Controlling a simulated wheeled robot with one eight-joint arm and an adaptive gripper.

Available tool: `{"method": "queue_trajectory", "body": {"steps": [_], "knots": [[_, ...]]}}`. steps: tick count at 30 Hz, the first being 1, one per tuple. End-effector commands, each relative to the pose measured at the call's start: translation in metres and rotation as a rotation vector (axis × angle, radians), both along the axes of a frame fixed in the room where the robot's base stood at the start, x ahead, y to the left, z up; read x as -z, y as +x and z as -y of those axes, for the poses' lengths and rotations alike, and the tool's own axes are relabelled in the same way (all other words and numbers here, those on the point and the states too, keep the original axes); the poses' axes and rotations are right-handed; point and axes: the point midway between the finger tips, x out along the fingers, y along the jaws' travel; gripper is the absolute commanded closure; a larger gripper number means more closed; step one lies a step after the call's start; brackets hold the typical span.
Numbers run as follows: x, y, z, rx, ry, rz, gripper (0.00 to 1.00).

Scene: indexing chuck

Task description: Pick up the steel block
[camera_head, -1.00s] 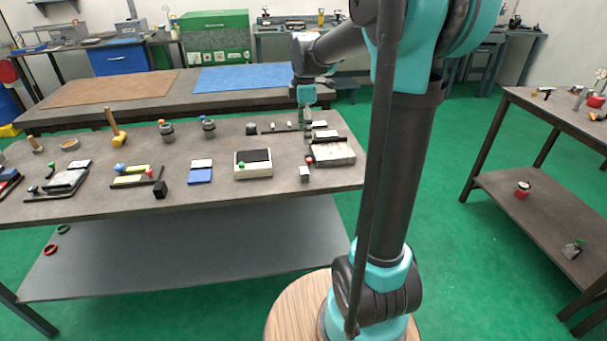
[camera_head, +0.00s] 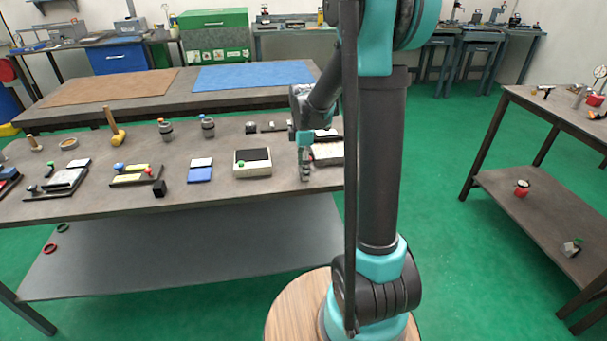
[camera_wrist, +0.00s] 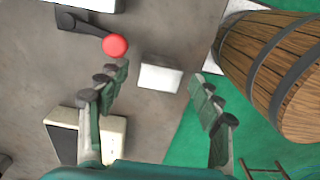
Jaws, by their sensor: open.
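The steel block is a small pale, flat-topped block (camera_wrist: 160,76) on the grey bench top near its front edge. In the wrist view it lies ahead of and between my gripper's two spread fingers, with bare bench on both sides. My gripper (camera_head: 305,176) is open and empty, pointing down over the block's place in the head view. There, the fingers cover the block, so I cannot tell their exact height above it. In the wrist view my gripper (camera_wrist: 160,80) shows no finger clearly touching the block.
A black lever with a red ball knob (camera_wrist: 115,46) lies close to the left finger. A cream box with a dark top (camera_head: 253,171) stands left of my gripper. The bench's front edge (camera_head: 250,198) is close by, with green floor beyond.

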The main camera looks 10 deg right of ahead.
Motion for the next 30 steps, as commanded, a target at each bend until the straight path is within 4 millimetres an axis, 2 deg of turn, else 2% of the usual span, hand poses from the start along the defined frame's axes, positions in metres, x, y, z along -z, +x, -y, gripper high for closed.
{"method": "queue_trajectory", "body": {"steps": [4,11,27,30], "knots": [[0.0118,0.0004,0.0001,0.000,0.000,0.000,0.34],[0.0131,0.0000,0.0002,0.000,0.000,0.000,0.34],[0.0128,0.0001,0.0001,0.000,0.000,0.000,1.00],[0.0126,0.0000,0.0001,0.000,0.000,0.000,1.00]]}}
